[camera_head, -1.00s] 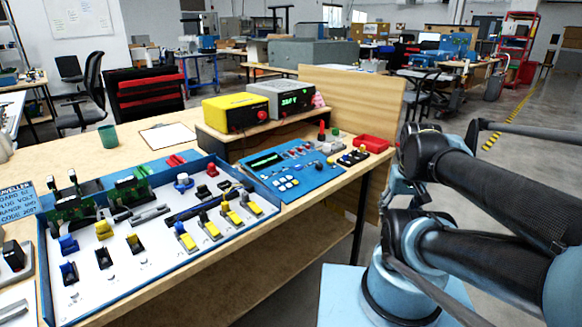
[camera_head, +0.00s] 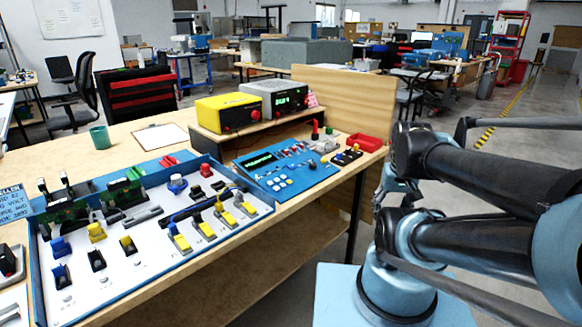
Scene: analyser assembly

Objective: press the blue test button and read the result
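The blue analyser panel (camera_head: 300,187) lies near the right end of the wooden bench, with a dark display (camera_head: 262,160) showing green marks too small to read. It carries pale keys and a row of small parts. A small dark blue knob or button (camera_head: 312,163) is on its right part; I cannot tell whether it is the test button. My arm is folded at the right, off the bench. What seems to be my gripper (camera_head: 383,194) hangs beside the bench's right end, apart from the panel. Its fingers are not clear, and no object shows in it.
A large switch board (camera_head: 120,268) with blue edges fills the bench's left front. A yellow box (camera_head: 226,112) and a grey supply (camera_head: 276,98) stand on a shelf behind the panel. A red tray (camera_head: 364,142) and upright wooden board (camera_head: 345,98) are at the right end.

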